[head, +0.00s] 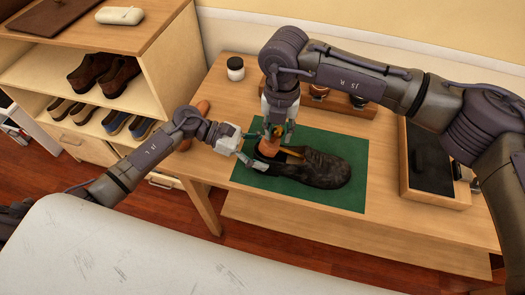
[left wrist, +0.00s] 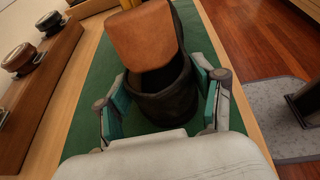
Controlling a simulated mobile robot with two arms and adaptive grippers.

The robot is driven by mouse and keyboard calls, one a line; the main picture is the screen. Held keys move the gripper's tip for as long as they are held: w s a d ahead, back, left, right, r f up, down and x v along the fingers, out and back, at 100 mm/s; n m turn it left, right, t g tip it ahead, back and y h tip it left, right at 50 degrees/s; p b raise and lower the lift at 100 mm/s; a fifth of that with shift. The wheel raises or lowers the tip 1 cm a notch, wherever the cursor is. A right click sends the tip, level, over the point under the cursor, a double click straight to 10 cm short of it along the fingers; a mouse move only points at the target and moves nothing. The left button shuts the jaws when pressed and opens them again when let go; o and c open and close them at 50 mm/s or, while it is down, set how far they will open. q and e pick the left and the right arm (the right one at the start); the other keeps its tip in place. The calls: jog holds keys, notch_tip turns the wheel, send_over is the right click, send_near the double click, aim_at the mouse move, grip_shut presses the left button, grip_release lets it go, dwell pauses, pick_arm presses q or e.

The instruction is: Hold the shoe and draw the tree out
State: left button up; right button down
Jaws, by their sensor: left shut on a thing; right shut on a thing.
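A dark shoe (head: 325,169) lies on a green mat (head: 352,143) on the wooden table, toe to the right. In the left wrist view its heel (left wrist: 165,104) faces me. My left gripper (head: 256,162) is shut on the heel; its fingers (left wrist: 165,108) stand on both sides of it. My right gripper (head: 273,128) comes down from above, shut on the orange-brown heel block of the tree (head: 267,148). In the left wrist view the block (left wrist: 145,36) stands above the shoe's collar. The tree's front is hidden inside the shoe.
A white jar (head: 235,68) stands at the back left of the table. A wooden rack with tins (head: 319,91) is behind the mat. A dark-lined tray (head: 428,165) lies to the right. A shelf with shoes (head: 105,74) stands at left. Bare table shows right of the mat.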

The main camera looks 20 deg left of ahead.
jog(key=shift+d+r, duration=0.2)
jog(key=shift+r, duration=0.15)
dwell(0.9)
